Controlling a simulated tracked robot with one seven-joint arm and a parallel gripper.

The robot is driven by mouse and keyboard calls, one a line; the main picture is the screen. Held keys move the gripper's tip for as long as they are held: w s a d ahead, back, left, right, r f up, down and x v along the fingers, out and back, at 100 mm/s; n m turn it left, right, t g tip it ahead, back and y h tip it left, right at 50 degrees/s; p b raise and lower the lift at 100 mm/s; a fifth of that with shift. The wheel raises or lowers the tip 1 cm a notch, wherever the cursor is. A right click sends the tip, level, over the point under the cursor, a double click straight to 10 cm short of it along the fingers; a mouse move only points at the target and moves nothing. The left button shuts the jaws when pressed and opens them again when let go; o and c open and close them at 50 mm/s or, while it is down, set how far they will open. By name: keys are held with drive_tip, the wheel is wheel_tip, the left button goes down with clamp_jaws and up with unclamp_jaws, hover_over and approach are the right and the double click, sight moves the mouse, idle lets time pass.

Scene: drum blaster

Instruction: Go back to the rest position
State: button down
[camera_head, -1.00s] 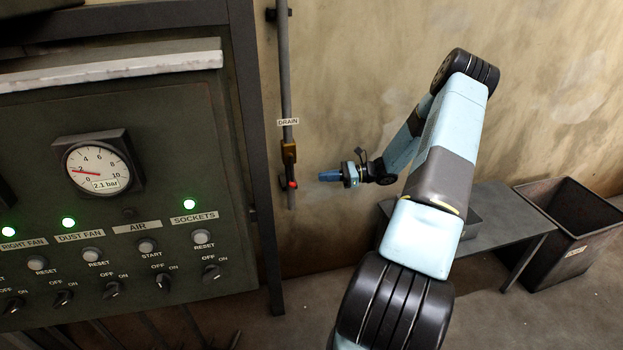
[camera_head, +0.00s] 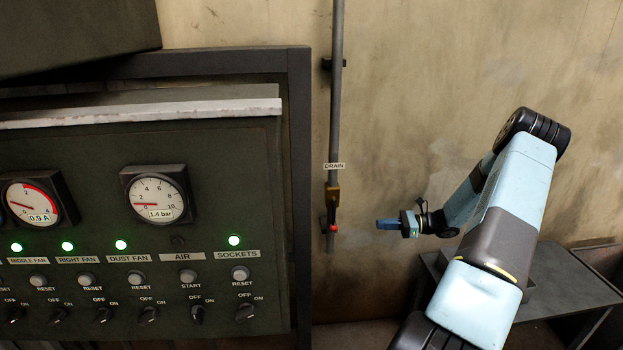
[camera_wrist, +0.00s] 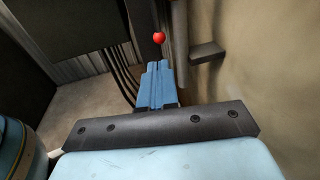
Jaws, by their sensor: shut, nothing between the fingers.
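My gripper (camera_head: 388,224) is shut and empty in the head view. Its blue fingers point left toward the drain pipe (camera_head: 337,90), with a gap between them and the red-tipped drain valve (camera_head: 332,226). In the wrist view, my gripper's blue fingers (camera_wrist: 155,84) lie together, and the red knob (camera_wrist: 158,38) shows beyond them. My arm is bent, with its elbow raised at the right of the head view.
A dark control panel (camera_head: 90,225) with gauges, green lights and switches fills the left. The right gauge (camera_head: 158,195) reads 1.4 bar. A grey table (camera_head: 565,285) stands behind my arm at the lower right. The wall (camera_head: 430,70) above the gripper is bare.

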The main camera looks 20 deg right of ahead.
drive_tip(key=s+a+r+n+g+h, duration=0.2)
drive_tip(key=s+a+r+n+h, duration=0.15)
drive_tip(key=a+r, duration=0.35)
drive_tip(key=s+a+r+n+g+h, duration=0.3)
drive_tip(key=a+r+n, duration=0.2)
drive_tip(key=r, duration=0.4)
drive_tip(key=s+a+r+n+g+h, duration=0.2)
drive_tip(key=s+a+r+n+h, duration=0.15)
drive_tip(key=a+r, duration=0.35)
drive_tip(key=s+a+r+n+t+h, duration=0.2)
drive_tip(key=s+r+n, duration=0.3)
drive_tip(key=s, duration=0.6)
drive_tip(key=s+a+r+n+t+h, duration=0.3)
drive_tip(key=s+r+n+t, duration=0.1)
drive_tip(key=s+r, duration=0.5)
drive_tip(key=shift+s+a+r+n+h, duration=0.25)
drive_tip(key=shift+s+n+h, duration=0.25)
drive_tip(key=shift+s, duration=0.5)
